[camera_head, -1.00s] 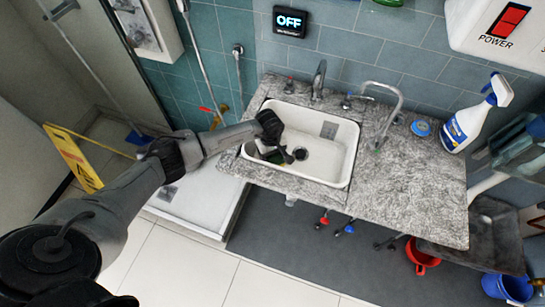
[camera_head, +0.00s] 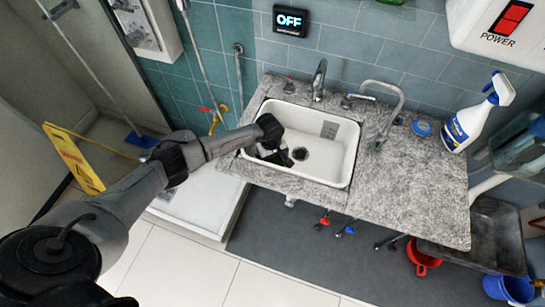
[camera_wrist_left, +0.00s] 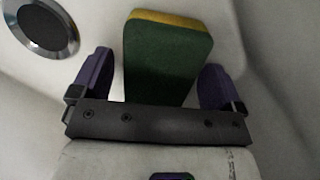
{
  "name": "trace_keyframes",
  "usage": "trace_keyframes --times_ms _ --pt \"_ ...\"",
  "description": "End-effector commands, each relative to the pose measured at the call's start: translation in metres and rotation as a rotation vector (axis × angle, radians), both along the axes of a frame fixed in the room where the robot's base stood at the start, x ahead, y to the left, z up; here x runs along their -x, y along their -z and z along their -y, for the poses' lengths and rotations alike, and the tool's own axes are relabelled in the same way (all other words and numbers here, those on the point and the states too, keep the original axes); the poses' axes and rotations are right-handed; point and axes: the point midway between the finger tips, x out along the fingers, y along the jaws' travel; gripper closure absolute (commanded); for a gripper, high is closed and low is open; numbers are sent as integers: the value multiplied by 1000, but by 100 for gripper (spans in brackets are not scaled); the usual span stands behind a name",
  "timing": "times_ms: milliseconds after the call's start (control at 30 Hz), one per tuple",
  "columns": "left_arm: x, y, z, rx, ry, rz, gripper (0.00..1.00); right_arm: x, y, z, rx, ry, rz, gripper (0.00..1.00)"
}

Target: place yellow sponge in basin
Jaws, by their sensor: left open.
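The sponge (camera_wrist_left: 165,55) is in the left wrist view, with a green face and a yellow edge along its far end. It is inside the white basin (camera_head: 335,160), near the basin's left side in the head view. My left gripper (camera_wrist_left: 155,75) is open, with one purple finger on each side of the sponge and a visible gap at both. In the head view my left gripper (camera_head: 275,155) reaches down into the basin and mostly hides the sponge. My right gripper is not in view.
The basin's dark drain (camera_head: 300,153) is beside the gripper. A faucet (camera_head: 319,80) and a curved tap (camera_head: 392,110) stand behind the basin. A spray bottle (camera_head: 475,118) and blue round item (camera_head: 422,127) are on the granite counter (camera_head: 415,190), whose front right is clear.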

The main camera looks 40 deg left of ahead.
Motion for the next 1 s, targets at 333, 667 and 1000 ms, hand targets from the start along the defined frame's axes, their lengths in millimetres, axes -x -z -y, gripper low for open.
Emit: trace_keyframes --times_ms 333,667,1000 --pt "-1 -29 -3 -1 1 3 7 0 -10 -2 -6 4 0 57" --pt "-3 -89 -9 -1 1 3 7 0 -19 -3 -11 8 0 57" --pt "-2 -120 -12 0 0 0 7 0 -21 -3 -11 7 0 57"
